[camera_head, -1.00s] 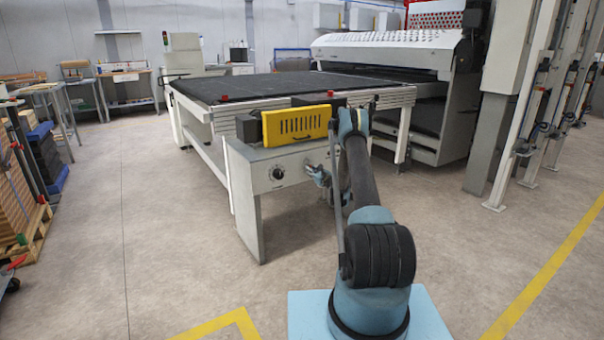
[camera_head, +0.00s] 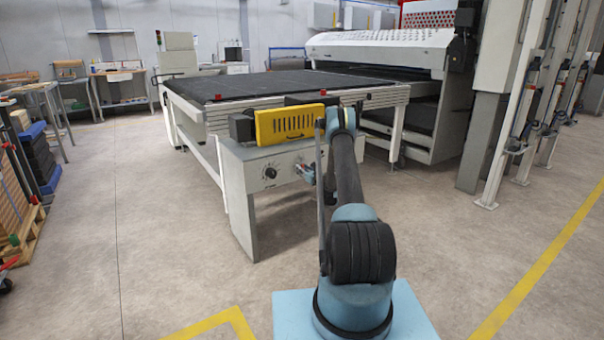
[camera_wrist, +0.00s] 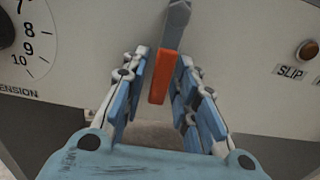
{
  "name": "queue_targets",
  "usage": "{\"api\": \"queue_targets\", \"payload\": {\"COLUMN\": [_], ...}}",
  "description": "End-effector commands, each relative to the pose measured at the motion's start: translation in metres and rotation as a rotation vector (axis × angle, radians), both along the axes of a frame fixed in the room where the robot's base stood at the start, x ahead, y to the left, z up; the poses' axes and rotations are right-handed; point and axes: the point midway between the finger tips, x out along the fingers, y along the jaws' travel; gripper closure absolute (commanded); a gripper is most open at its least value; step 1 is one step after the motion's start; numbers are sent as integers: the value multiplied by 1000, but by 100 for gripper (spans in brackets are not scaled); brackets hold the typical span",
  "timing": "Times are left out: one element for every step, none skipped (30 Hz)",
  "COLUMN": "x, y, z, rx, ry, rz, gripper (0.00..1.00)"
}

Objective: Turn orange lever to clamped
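The orange lever (camera_wrist: 163,78) shows in the wrist view as a grey bar with an orange end, pointing down across the pale machine panel. My gripper (camera_wrist: 163,58) is open, with one blue finger on each side of the lever. The orange end lies between the fingers, closer to the left one; I cannot tell whether they touch. In the head view my gripper (camera_head: 308,172) is at the front panel, right of the black dial (camera_head: 270,173). The lever is too small to make out there.
In the wrist view, a numbered dial (camera_wrist: 8,28) is at the left, and a brown knob (camera_wrist: 307,51) sits above a SLIP label (camera_wrist: 290,71). A yellow slotted cover (camera_head: 290,124) is above the panel (camera_head: 250,185). Open floor lies left of the machine.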

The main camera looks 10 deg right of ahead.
Motion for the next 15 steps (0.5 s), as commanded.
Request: {"api": "queue_targets", "payload": {"x": [0,0,0,0,0,0,-1,-1,-1,-2,-3,-5,-7,-9,-14], "y": [0,0,0,0,0,0,0,0,0,-1,-1,-3,-4,-5,-7], "z": [0,0,0,0,1,1,1,1,1,1,1,1,1,1,1], "rx": [0,0,0,-1,-1,-1,-1,-1,-1,-1,-1,-1,-1,-1,-1], "ry": [0,0,0,0,0,0,0,0,0,0,0,0,0,0,0], "rz": [0,0,0,0,0,0,0,0,0,0,0,0,0,-1,0], "gripper": [66,66,66,66,66,66,66,66,66,66,66,66,66,66,66]}}
